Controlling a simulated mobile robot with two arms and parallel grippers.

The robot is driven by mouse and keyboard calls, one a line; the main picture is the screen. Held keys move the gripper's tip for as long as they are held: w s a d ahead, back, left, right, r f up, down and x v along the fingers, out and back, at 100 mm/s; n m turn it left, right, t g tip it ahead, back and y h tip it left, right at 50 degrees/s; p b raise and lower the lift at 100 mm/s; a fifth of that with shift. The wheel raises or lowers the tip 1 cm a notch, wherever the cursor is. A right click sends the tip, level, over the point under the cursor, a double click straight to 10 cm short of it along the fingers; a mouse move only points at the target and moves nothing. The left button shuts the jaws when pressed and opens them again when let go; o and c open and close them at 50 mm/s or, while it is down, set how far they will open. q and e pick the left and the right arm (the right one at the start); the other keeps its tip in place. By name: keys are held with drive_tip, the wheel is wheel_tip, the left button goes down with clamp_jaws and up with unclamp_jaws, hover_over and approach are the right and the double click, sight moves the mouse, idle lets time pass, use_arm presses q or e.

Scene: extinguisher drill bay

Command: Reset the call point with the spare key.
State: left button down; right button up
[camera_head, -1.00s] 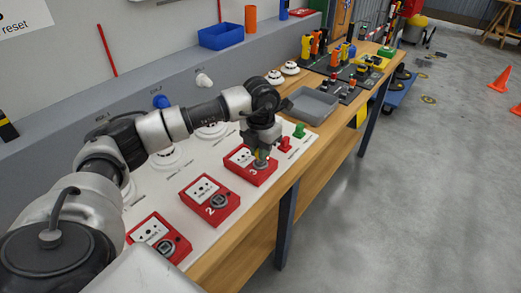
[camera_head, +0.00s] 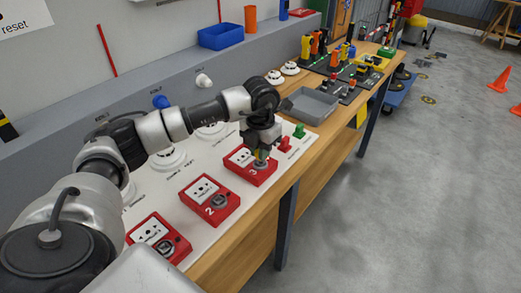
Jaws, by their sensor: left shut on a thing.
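Three red call points stand in a row on a white panel (camera_head: 228,236): call point 1 (camera_head: 160,236) nearest me, call point 2 (camera_head: 209,201) in the middle and call point 3 (camera_head: 248,167) farthest. My left gripper (camera_head: 261,160) points down at the lower part of call point 3. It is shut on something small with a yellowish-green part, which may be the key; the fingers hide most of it. I cannot tell whether it sits in the keyhole or just above it. My right gripper is not in view.
A red item (camera_head: 284,145) and a green item (camera_head: 299,131) stand on the panel just past call point 3. A grey tray (camera_head: 314,106) lies beyond them. White detectors (camera_head: 290,68), a blue bin (camera_head: 221,36) and several tools stand farther back. Open floor lies right of the bench.

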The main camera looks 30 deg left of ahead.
use_arm(q)
drive_tip(key=shift+f+b, duration=0.5)
drive_tip(key=shift+f, duration=0.25)
idle(0.3)
idle(0.4)
drive_tip(key=shift+m, duration=0.5)
drive_tip(key=shift+m+b, duration=0.35)
drive_tip(key=shift+m, duration=0.25)
